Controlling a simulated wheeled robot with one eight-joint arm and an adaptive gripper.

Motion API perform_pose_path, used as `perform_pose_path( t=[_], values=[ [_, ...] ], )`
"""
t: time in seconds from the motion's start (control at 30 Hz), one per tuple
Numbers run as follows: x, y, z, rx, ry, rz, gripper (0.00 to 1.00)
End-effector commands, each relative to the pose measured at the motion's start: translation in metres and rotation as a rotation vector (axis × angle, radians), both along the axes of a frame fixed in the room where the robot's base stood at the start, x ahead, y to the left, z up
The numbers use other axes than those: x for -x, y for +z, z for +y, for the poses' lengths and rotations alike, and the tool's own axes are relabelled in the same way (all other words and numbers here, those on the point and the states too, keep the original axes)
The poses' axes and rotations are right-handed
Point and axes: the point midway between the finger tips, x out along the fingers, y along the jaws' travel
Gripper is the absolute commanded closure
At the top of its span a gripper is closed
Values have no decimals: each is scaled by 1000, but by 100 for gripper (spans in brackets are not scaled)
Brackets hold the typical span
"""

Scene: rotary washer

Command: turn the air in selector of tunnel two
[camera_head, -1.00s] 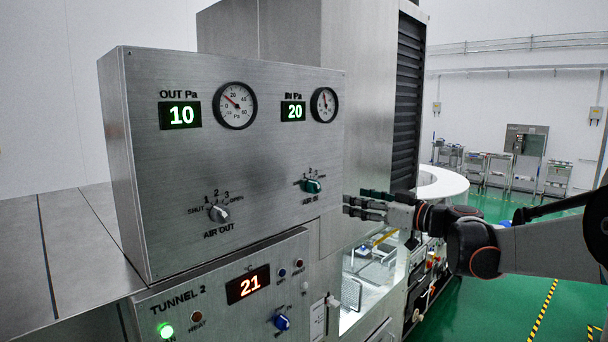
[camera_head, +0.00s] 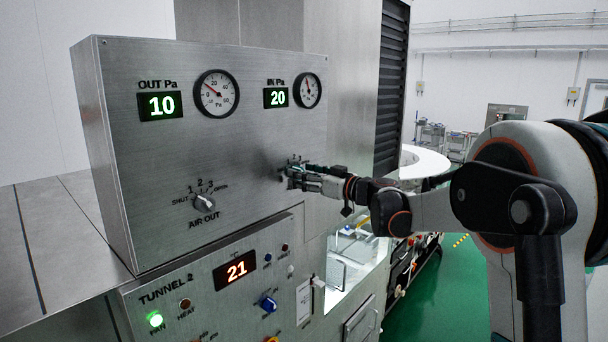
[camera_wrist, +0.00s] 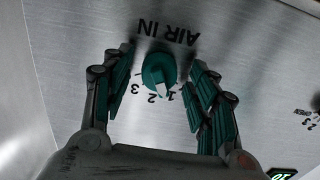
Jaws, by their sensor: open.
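The AIR IN selector (camera_wrist: 158,72) is a round teal knob with a pale pointer, set in the steel panel under the IN Pa gauge. In the wrist view its label reads upside down, and the numbers 1, 2, 3 lie around it. My gripper (camera_wrist: 160,78) is open, with one teal-padded finger on each side of the knob and gaps between. In the head view my gripper (camera_head: 290,175) is at the panel and mostly hides the selector. Whether the fingertips touch the panel, I cannot tell.
The AIR OUT knob (camera_head: 204,203) is on the same panel, to the left. The TUNNEL 2 panel (camera_head: 200,290) with a display reading 21 and a blue knob (camera_head: 268,304) juts out below. The IN Pa display (camera_head: 276,97) reads 20.

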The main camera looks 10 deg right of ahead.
Motion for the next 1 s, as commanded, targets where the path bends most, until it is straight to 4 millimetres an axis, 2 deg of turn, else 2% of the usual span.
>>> perform_pose_path(
  t=[0.33,0.53,1.0],
  values=[
    [-3,0,2,0,-1,0,47],
    [-3,0,2,0,-1,0,91],
    [-3,-1,2,-60,0,41,91]
  ],
)
